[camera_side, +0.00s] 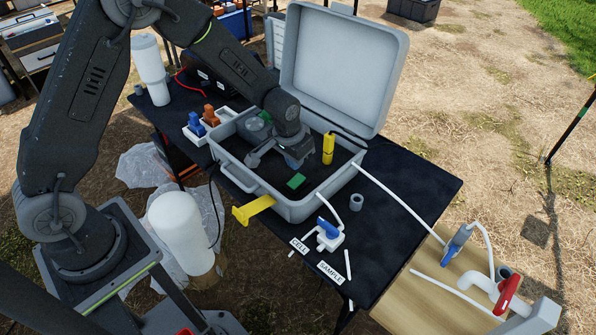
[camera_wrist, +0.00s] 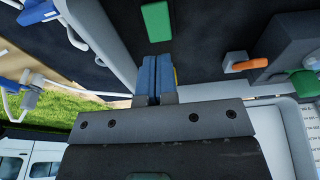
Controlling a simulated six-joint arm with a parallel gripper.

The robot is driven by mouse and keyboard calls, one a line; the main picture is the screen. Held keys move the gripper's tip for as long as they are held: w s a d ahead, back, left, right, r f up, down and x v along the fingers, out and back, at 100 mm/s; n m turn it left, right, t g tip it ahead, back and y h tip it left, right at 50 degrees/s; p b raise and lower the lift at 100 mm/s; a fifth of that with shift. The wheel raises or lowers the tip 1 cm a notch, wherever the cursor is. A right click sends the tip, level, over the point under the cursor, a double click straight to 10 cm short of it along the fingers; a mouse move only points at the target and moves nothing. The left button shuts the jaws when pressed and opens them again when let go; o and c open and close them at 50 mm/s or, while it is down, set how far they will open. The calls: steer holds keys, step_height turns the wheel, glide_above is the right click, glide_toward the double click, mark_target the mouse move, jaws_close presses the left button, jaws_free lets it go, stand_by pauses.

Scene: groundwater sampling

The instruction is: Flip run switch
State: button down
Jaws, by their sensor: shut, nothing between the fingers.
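My gripper (camera_side: 298,163) is inside the open grey case (camera_side: 290,208), low over its dark panel. In the wrist view its blue fingers (camera_wrist: 156,75) are shut together with nothing between them. An orange lever (camera_wrist: 245,64) on a small grey mount sits to the right of the fingers, apart from them. It looks like the run switch, but I see no label on it. A green rectangle (camera_wrist: 157,21) lies on the panel beyond the fingertips and shows in the side view (camera_side: 296,181). The side view does not clearly show the orange lever; my arm may hide it.
A yellow cylinder (camera_side: 328,148) stands right of my gripper. A green knob (camera_wrist: 304,82) on a dark block is beyond the orange lever. The raised lid (camera_side: 345,65) bounds the back. A yellow piece (camera_side: 254,209) juts from the front; a blue-handled valve (camera_side: 328,232) is on the table.

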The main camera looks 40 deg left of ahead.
mark_target(299, 177)
steer(key=shift+w+f, duration=0.25)
steer(key=shift+f, duration=1.05)
steer(key=shift+w+f, duration=0.25)
steer(key=shift+f, duration=1.05)
